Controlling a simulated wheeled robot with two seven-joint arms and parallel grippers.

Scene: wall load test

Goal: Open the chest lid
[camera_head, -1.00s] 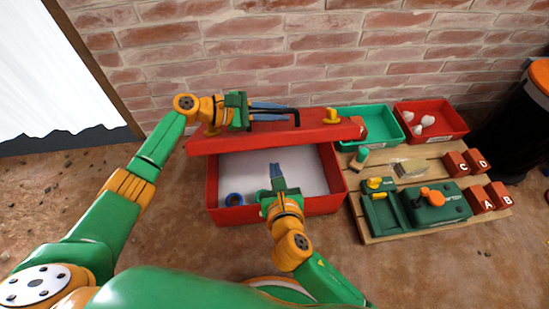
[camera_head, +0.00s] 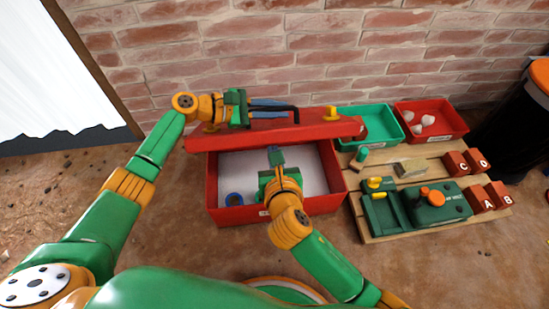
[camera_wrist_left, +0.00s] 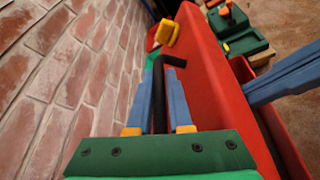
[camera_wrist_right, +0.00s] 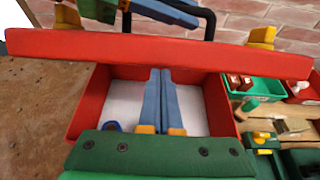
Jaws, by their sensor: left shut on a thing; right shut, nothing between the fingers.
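The red chest (camera_head: 322,207) stands open in front of the brick wall, its pale interior showing. Its red lid (camera_head: 320,131) is raised and tilted up at the back. My left gripper (camera_head: 280,104) is shut on the black lid handle (camera_head: 297,117); in the left wrist view the handle (camera_wrist_left: 158,95) runs between the blue fingers. My right gripper (camera_head: 276,152) is shut and empty over the chest opening. In the right wrist view its fingers (camera_wrist_right: 160,75) reach up toward the lid's lower edge; I cannot tell whether they touch it.
A blue ring (camera_head: 234,199) lies inside the chest at the left. To the right are a green bin (camera_head: 372,112), a red bin (camera_head: 440,134) with white pieces, and a wooden board (camera_head: 400,231) with a green device and lettered red blocks. Floor in front is clear.

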